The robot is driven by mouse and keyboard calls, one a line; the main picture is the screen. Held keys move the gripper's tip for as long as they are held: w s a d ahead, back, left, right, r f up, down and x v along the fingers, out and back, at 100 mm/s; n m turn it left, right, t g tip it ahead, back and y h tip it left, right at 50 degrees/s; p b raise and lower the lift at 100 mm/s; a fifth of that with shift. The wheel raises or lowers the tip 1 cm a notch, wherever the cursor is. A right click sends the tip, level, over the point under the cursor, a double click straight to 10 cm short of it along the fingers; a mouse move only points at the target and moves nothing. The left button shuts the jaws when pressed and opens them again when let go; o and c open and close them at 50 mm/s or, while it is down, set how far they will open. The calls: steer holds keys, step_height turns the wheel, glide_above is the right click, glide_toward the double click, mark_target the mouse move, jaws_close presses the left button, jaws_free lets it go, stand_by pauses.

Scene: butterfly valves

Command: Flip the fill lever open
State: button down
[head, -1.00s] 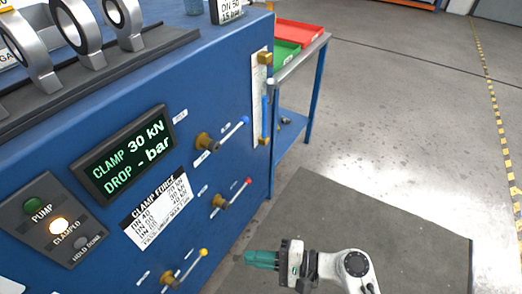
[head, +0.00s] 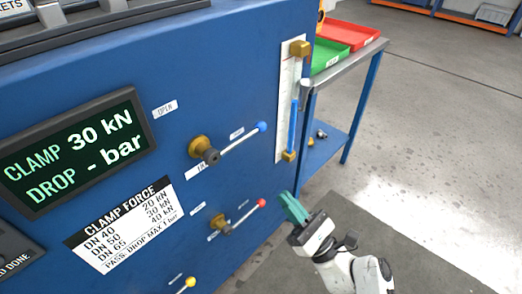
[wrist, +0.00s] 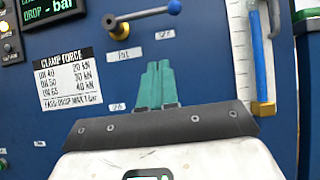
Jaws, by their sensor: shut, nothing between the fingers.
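The blue-tipped lever (head: 240,137) sits on a brass valve on the blue panel. Its handle points right and slightly up. A small label under it appears to read FILL, though it is blurred. In the wrist view the same lever (wrist: 150,12) shows at the top, handle to the right. My gripper (head: 287,197) has its teal fingers shut and empty. It is below and to the right of the blue knob, near the red-tipped lever, apart from both. In the wrist view the fingers (wrist: 158,66) point up, below the blue lever.
A red-tipped lever (head: 240,214) and a yellow-tipped lever (head: 186,284) are lower on the panel. A vertical gauge (head: 292,105) stands at the panel's right edge. The display (head: 75,150) reads CLAMP 30 kN, DROP - bar. A cart (head: 350,65) with red and green trays stands behind; floor right is open.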

mark_target(238, 142)
steer(key=s+d+r+x, duration=0.1)
steer(key=r+x, duration=0.1)
steer(key=x, duration=1)
steer(key=shift+w+a+r+p, duration=0.15)
steer(key=shift+w+r+p, duration=0.05)
steer(key=shift+r+p, duration=0.2)
steer(key=shift+n, duration=0.3)
steer(key=shift+w+r+n+g+y, duration=0.1)
steer(key=shift+r+n+g+y, duration=0.15)
steer(key=shift+n+g+y, duration=0.2)
